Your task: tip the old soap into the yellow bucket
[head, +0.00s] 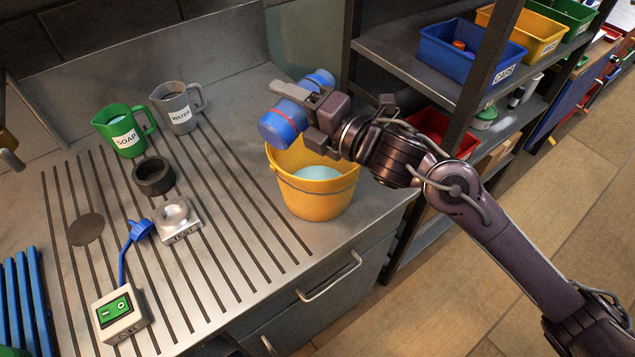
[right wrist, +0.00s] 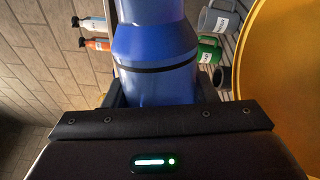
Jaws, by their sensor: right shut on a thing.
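My right gripper (head: 318,112) is shut around a blue bottle (head: 284,122) with a red ring. The bottle is tilted well over, near horizontal, above the yellow bucket (head: 312,196), with its wider end toward the lower left. In the right wrist view the bottle (right wrist: 156,62) sits between the fingers, and part of the yellow bucket (right wrist: 285,60) shows at the right. Pale liquid lies in the bucket. I cannot tell whether anything is flowing from the bottle. My left gripper is not in view.
On the grooved steel counter stand a green SOAP jug (head: 124,132), a grey WATER jug (head: 178,108), a dark ring (head: 154,176), a small TEST stand (head: 178,222) and a switch box (head: 120,312). A shelf with bins (head: 468,52) stands right of the counter.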

